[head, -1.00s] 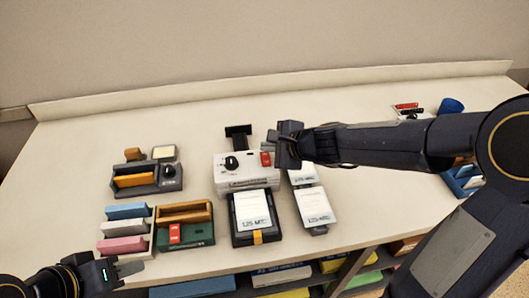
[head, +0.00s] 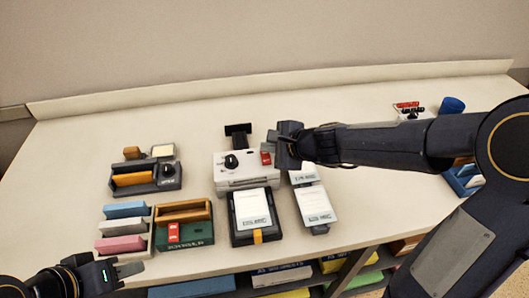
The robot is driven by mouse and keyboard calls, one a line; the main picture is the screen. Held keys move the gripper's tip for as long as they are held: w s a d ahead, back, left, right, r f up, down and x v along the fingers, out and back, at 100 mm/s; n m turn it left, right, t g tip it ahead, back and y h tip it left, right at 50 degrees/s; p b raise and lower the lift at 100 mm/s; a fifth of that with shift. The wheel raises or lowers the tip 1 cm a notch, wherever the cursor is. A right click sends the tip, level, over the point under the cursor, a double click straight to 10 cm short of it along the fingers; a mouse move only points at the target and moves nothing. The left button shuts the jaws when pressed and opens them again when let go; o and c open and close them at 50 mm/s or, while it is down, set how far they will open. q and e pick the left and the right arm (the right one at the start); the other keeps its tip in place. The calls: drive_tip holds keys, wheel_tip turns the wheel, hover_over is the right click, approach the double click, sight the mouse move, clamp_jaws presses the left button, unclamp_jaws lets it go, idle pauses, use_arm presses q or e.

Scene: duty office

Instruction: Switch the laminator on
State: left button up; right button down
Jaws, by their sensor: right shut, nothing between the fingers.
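The laminator (head: 247,178) is a pale grey box in the middle of the desk, with a black knob (head: 231,161) on its top left and a red switch (head: 266,158) at its top right. My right gripper (head: 284,147) is shut and empty right beside the red switch; I cannot tell whether it touches it. It partly covers the laminator's right end. My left gripper (head: 118,272) is low at the left, off the desk's front edge, away from the laminator; its fingers look apart.
A black tray with a white card stack (head: 252,210) stands in front of the laminator, and more card stacks (head: 316,206) lie to its right. Black and green holders (head: 186,230) and coloured blocks (head: 124,228) stand at the left. A blue cup (head: 452,106) is at the far right.

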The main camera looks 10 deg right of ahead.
sight(269, 159)
drive_tip(key=shift+f+b, duration=0.4)
idle(0.5)
drive_tip(key=shift+r, duration=0.15)
drive_tip(key=shift+s+r+p, duration=0.1)
drive_tip(key=shift+r+p, duration=0.65)
drive_tip(key=shift+p, duration=0.05)
drive_tip(key=r+p, duration=0.4)
drive_tip(key=r, duration=0.1)
drive_tip(key=shift+s+p, duration=0.3)
drive_tip(key=shift+s, duration=0.1)
